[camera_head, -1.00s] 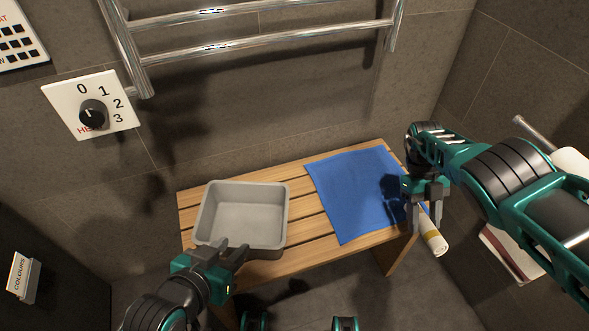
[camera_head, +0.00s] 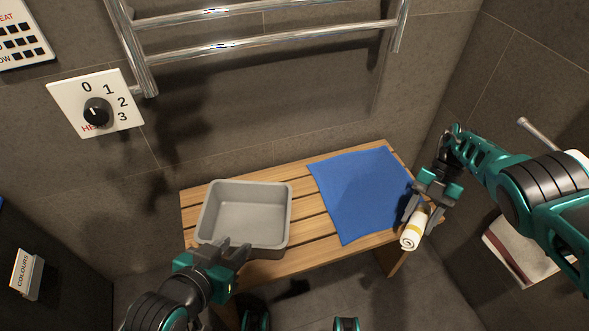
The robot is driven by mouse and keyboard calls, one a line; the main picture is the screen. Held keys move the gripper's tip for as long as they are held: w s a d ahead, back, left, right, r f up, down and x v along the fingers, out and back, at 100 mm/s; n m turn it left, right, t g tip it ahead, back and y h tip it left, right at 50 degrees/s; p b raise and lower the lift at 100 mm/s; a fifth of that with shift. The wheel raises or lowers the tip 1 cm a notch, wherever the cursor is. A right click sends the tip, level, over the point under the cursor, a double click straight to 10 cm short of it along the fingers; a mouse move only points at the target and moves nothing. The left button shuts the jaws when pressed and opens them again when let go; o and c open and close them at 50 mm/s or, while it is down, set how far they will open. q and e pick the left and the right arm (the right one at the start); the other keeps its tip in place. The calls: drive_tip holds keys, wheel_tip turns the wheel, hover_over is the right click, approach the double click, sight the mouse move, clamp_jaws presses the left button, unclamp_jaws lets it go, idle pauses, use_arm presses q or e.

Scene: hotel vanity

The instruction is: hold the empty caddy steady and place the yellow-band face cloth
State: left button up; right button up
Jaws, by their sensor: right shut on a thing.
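The empty grey caddy (camera_head: 243,237) sits on the left part of the slatted wooden bench. My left gripper (camera_head: 238,248) is at the caddy's near wall, with its fingers at the rim; whether they are closed on the wall is hard to tell. The rolled white face cloth with a yellow band (camera_head: 412,235) is in my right gripper (camera_head: 418,212). The gripper is shut on the roll near the bench's right front corner, beside the blue cloth. The fingers hide part of the roll.
A blue cloth (camera_head: 358,192) lies flat on the right part of the bench (camera_head: 305,225). A chrome towel rail (camera_head: 270,42) and a heat dial (camera_head: 97,112) are on the wall behind. A small card holder (camera_head: 27,274) stands at far left.

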drive_tip(key=shift+w+a+f+m+t+y, duration=0.15)
drive_tip(key=shift+w+m+t+y, duration=0.2)
drive_tip(key=shift+m, duration=0.4)
drive_tip(key=shift+w+a+f+m+t+y, duration=0.15)
drive_tip(key=shift+w+m+t+y, duration=0.2)
drive_tip(key=shift+m, duration=0.4)
drive_tip(key=shift+r+m+y, duration=0.1)
drive_tip(key=shift+m+y, duration=0.2)
